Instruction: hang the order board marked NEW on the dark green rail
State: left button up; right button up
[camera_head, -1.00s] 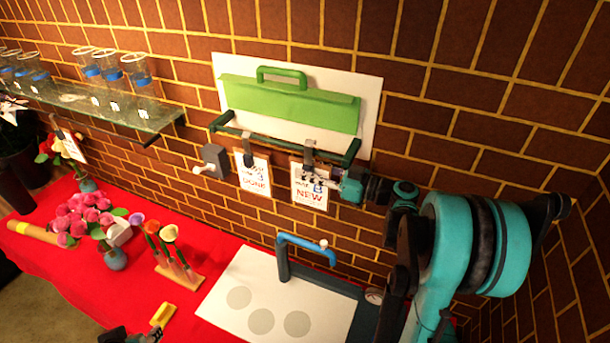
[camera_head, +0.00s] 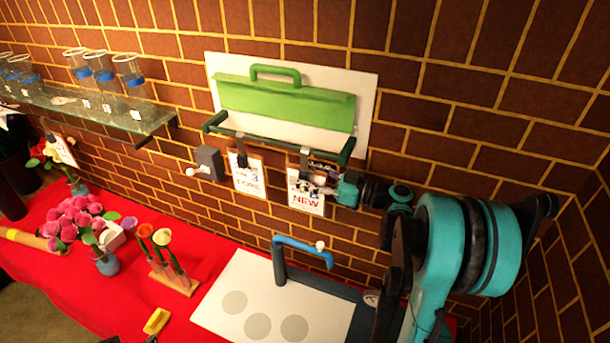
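The order board marked NEW (camera_head: 306,205) is a small white card with red letters, upright below the dark green rail (camera_head: 275,141). A dark hook (camera_head: 304,155) at its top reaches up to the rail and appears to hang on it. My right gripper (camera_head: 308,176) is in front of the board's upper part and hides some of its print. Its fingers look spread apart, one high and one low, close to the card.
A green holder (camera_head: 287,105) is above the rail. A blue-handled stand (camera_head: 303,249) rises below. Flowers (camera_head: 78,220) and a glass shelf (camera_head: 95,110) are at the left.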

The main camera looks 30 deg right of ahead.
jog(key=shift+d, duration=0.1)
jog(key=v, duration=1.2)
jog(key=shift+f, duration=0.1)
